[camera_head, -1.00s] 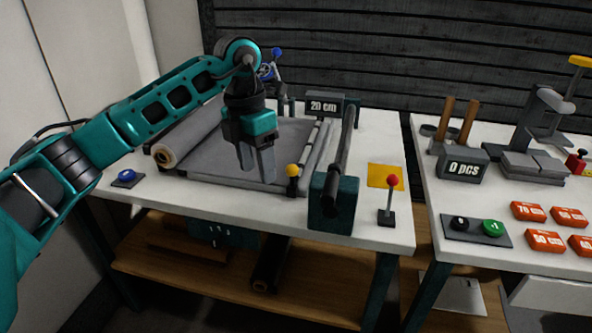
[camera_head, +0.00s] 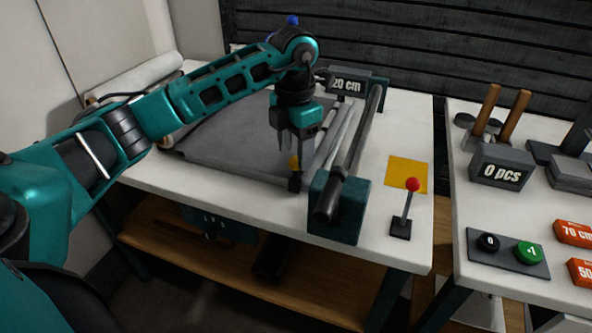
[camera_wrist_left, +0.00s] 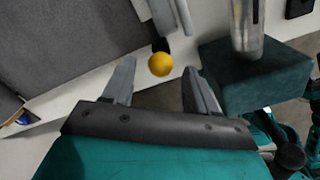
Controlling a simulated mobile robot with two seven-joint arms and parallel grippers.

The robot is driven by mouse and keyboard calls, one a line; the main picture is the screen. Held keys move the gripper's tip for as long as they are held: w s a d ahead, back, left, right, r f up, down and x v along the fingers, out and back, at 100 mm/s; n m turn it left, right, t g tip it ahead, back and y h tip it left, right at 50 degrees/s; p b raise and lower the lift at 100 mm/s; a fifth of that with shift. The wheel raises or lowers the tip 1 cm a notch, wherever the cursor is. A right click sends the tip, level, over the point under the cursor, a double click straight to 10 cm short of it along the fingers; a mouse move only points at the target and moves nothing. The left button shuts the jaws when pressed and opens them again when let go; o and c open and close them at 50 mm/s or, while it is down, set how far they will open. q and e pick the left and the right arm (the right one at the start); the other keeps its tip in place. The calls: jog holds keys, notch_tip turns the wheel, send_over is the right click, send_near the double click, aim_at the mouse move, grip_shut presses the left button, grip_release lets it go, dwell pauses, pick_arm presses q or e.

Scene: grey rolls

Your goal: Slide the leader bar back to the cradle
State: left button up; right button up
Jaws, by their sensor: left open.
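The leader bar (camera_head: 325,142) is a light grey bar along the right edge of the grey sheet (camera_head: 225,130) on the white table. A yellow knob (camera_head: 293,161) stands at its front end, partly hidden by my left gripper (camera_head: 296,149). My left gripper points down, open, with its fingertips around or just above the knob. In the left wrist view, the yellow knob (camera_wrist_left: 160,64) shows between the two spread fingers (camera_wrist_left: 159,70), with gaps on both sides. I cannot make out the cradle for certain. My right gripper is not in view.
Right of the bar stands a teal block (camera_head: 338,208) with a dark rail (camera_head: 360,140) running back from it. A red-knobbed lever (camera_head: 406,205) and a yellow patch (camera_head: 406,174) lie further right. A "20 cm" display (camera_head: 347,86) stands behind.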

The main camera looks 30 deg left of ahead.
aim_at(295, 170)
pick_arm(q)
notch_tip(295, 170, down, 6)
jog(key=shift+r, duration=0.15)
jog(key=shift+c, duration=0.4)
grip_shut()
dwell(0.3)
